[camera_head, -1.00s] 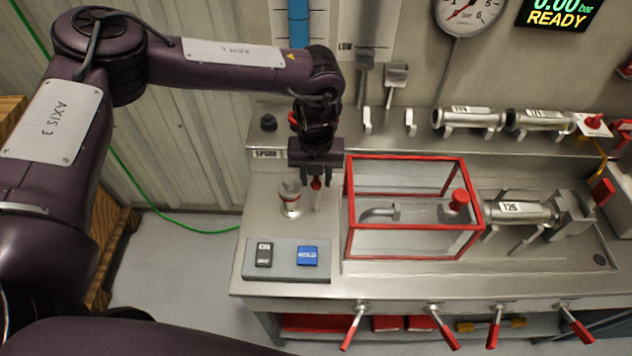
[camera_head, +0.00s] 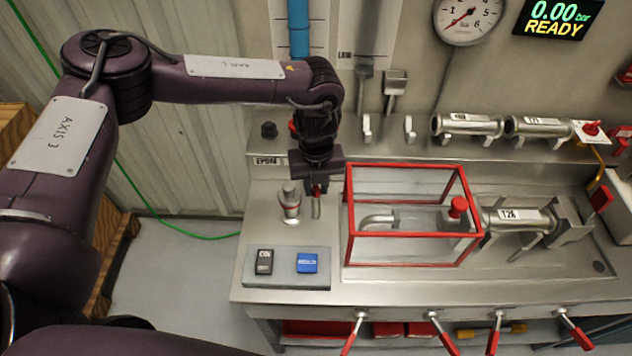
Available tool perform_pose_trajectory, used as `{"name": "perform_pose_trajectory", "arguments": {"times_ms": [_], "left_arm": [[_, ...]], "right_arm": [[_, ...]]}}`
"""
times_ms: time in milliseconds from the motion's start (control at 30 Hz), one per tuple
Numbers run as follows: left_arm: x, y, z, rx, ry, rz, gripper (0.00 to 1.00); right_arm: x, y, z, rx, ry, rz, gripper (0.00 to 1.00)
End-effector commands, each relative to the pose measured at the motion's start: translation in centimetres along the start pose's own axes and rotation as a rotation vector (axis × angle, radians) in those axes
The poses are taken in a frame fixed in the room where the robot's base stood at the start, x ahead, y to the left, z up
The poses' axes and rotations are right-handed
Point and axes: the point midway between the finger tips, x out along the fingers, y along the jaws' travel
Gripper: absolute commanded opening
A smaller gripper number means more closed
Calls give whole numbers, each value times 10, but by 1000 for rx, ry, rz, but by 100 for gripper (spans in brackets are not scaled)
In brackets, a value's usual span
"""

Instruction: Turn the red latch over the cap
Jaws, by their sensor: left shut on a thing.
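A short steel cylinder with a grey cap (camera_head: 289,188) stands upright on the left of the steel bench. Just right of it is a thin steel post (camera_head: 317,208) with a small red piece (camera_head: 316,190) at its top, which looks like the red latch. My left gripper (camera_head: 316,183) points down over this post and is shut on the red piece. The gripper body hides most of the latch, so I cannot tell its exact angle. No red shows across the cap. My right gripper is out of view.
A red-framed clear box (camera_head: 408,237) stands close right of the post. A button panel (camera_head: 286,281) with a black and a blue switch lies in front. A clamped steel tube (camera_head: 519,217) is further right. Red-handled levers (camera_head: 445,333) line the bench front.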

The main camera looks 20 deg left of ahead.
Motion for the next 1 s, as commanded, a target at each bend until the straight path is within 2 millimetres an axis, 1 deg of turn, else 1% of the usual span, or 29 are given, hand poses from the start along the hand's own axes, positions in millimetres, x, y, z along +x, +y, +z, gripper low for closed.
{"name": "perform_pose_trajectory", "arguments": {"times_ms": [233, 500, 833, 1000], "left_arm": [[0, 0, 0, -13, 0, 0, 11], [0, 0, 0, -180, 1, 0, 11], [0, 0, 0, -203, 0, 0, 11], [-1, 0, 0, -310, 2, 0, 11]], "right_arm": [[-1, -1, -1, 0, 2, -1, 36], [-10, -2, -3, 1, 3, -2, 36], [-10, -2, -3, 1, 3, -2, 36], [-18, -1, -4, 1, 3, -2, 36]]}}
